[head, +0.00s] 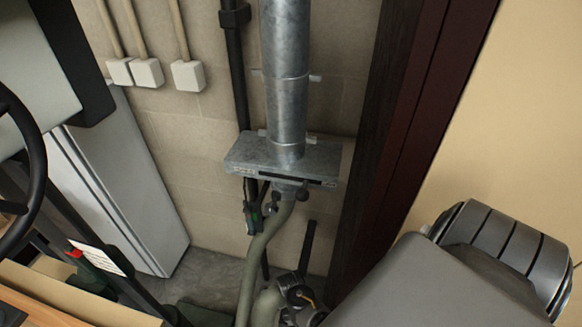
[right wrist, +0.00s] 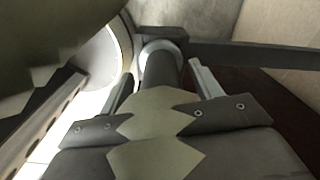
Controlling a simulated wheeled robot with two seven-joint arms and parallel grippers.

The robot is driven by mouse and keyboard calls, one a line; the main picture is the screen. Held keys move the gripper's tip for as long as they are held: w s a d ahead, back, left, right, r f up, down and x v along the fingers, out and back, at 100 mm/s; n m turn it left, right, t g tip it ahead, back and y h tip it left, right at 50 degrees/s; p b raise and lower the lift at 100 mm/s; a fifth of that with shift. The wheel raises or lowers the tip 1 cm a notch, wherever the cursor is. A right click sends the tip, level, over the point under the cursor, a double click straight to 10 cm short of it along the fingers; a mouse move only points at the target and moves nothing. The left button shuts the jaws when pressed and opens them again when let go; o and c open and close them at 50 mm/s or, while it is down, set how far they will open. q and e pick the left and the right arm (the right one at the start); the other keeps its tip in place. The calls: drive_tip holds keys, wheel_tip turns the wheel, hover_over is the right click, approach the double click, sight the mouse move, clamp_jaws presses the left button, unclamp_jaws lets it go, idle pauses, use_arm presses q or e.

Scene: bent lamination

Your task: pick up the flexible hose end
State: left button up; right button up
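A grey-green flexible hose (head: 255,262) hangs from the underside of a metal box (head: 240,155) and runs down past the bottom edge of the head view. Another thick hose part (head: 267,305) shows at the bottom, next to a dark fitting with a brass-coloured piece (head: 299,293). In the right wrist view my right gripper (right wrist: 164,84) has its two fingers spread apart. A dark tube with a pale ring (right wrist: 160,65) shows between or beyond them, with gaps on both sides; I cannot tell whether it is the hose end. My left gripper is not in view.
A galvanized duct (head: 286,85) rises above the box against a tiled wall. A dark door frame (head: 400,140) stands to its right. A white cabinet (head: 125,180) and a black steering wheel (head: 32,150) are at left. A dark bar (right wrist: 255,57) crosses the right wrist view.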

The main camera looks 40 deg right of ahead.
drive_tip(key=c, duration=1)
drive_tip(key=shift+o, duration=0.2)
drive_tip(key=shift+r, duration=0.15)
drive_tip(key=shift+r, duration=0.65)
wheel_tip(320, 180, up, 5)
drive_tip(key=shift+r+p, duration=0.15)
drive_tip(key=shift+p, duration=0.15)
drive_tip(key=w+a+b, duration=0.5)
drive_tip(key=w+a, duration=0.5)
drive_tip(key=w, duration=0.5)
drive_tip(key=shift+a+b, duration=0.15)
drive_tip(key=shift+b, duration=0.25)
drive_tip(key=shift+r, duration=0.1)
